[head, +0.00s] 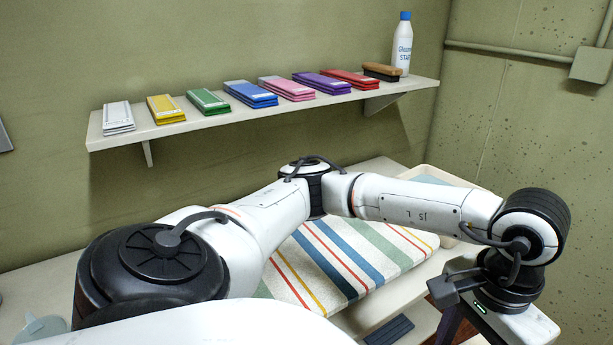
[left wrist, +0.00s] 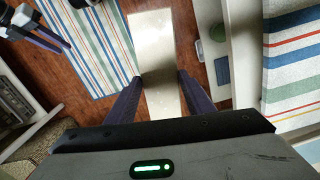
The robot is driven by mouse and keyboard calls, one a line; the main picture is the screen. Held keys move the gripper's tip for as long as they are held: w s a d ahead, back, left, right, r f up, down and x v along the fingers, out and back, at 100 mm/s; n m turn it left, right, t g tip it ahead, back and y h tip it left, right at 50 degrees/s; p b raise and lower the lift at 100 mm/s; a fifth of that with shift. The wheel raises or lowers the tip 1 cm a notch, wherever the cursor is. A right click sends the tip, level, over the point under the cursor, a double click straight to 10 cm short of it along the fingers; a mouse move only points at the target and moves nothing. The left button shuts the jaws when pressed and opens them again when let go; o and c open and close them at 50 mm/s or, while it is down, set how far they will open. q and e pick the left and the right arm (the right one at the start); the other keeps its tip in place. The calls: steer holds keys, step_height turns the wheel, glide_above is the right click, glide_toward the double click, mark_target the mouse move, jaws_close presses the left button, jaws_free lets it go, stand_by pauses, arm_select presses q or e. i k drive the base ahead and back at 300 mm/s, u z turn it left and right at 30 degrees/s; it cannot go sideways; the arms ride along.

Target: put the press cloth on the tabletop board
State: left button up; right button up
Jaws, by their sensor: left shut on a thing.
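A pale beige, flat strip, seemingly the folded press cloth (left wrist: 158,45), sits between the purple fingers of my left gripper (left wrist: 160,80), which is shut on it. In the head view my left gripper (head: 452,325) hangs at the lower right; its fingertips and the cloth are cut off below the frame. The tabletop board (head: 345,260) has a striped cover of red, blue, green and yellow and lies on the counter, partly hidden behind my left arm. It also shows at the right of the left wrist view (left wrist: 292,65). Part of my right gripper (left wrist: 50,35) seems to show there; its opening is unclear.
A cream tray (head: 440,175) stands behind the board. A dark grey flat thing (head: 390,331) lies before it. A striped rug (left wrist: 100,50) covers part of the wooden floor.

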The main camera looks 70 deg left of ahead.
mark_target(336, 250)
steer(key=k, duration=0.4)
steer(key=u, duration=1)
steer(key=i, duration=0.5)
